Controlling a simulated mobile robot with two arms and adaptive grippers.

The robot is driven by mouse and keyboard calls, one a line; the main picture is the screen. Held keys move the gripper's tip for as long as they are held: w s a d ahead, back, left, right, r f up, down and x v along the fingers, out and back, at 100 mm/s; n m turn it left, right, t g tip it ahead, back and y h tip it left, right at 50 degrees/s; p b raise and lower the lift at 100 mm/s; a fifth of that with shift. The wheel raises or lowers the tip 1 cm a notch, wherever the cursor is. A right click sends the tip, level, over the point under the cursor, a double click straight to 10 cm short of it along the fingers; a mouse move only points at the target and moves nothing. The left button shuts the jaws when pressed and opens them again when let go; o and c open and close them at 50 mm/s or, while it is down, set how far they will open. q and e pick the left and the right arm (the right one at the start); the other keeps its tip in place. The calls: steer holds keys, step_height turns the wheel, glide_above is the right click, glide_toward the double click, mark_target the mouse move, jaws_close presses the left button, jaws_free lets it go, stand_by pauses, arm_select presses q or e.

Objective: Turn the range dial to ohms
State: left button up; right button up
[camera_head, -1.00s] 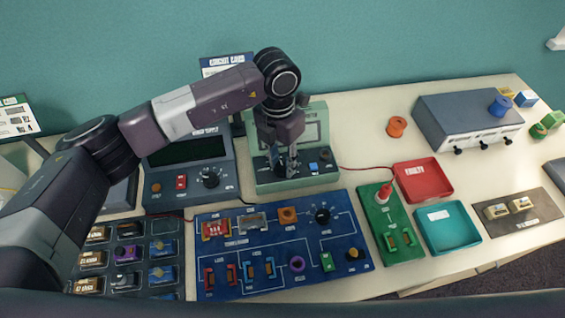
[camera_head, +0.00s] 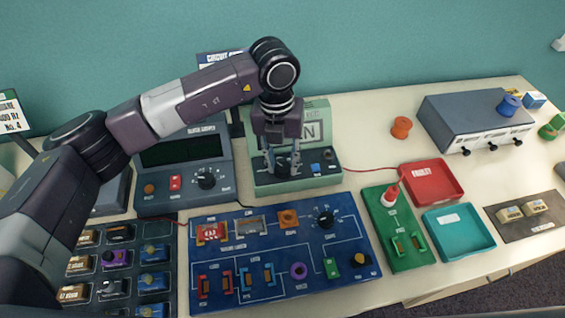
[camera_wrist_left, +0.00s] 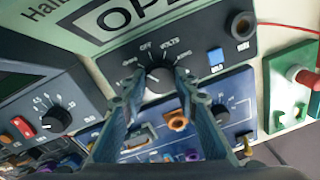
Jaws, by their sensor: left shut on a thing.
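The meter (camera_head: 325,178) is a pale green box with a dark front panel, standing behind the blue circuit board. Its range dial (camera_wrist_left: 158,76) is a black knob with a white mark, with OFF and VOLTS printed above it and smaller labels to its sides. The mark's exact direction is hard to read. My left gripper (camera_head: 283,172) points down at the panel and is shut on the dial, one finger on each side in the left wrist view (camera_wrist_left: 157,83). In the head view the gripper hides the dial. My right gripper is not in view.
A blue button (camera_wrist_left: 215,58) and a dark socket (camera_wrist_left: 241,25) sit right of the dial. A power supply (camera_head: 182,180) with its own knob stands left of the meter. The blue circuit board (camera_head: 340,285) lies in front. Red (camera_head: 457,196) and teal (camera_head: 484,243) trays are at right.

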mark_target(280, 166)
arm_select(q)
steer(key=shift+r, duration=0.1)
steer(key=o, duration=1.2)
steer(key=shift+c, duration=0.2)
step_height(280, 166, up, 12)
steer(key=shift+a, duration=0.35)
